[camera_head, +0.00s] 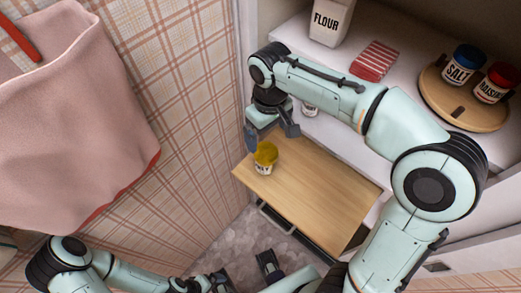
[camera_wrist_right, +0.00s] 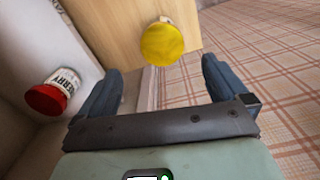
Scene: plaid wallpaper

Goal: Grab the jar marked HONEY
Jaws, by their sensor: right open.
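A small jar with a yellow lid (camera_head: 265,153) stands on the pulled-out wooden board; its label is too small to read. The yellow lid also shows in the right wrist view (camera_wrist_right: 162,43), beyond and between my fingers.
A blue-lidded SALT jar (camera_head: 461,66) and a red-lidded jar (camera_head: 494,84) stand on a round wooden tray (camera_head: 480,119). The board (camera_head: 310,195) is otherwise clear.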

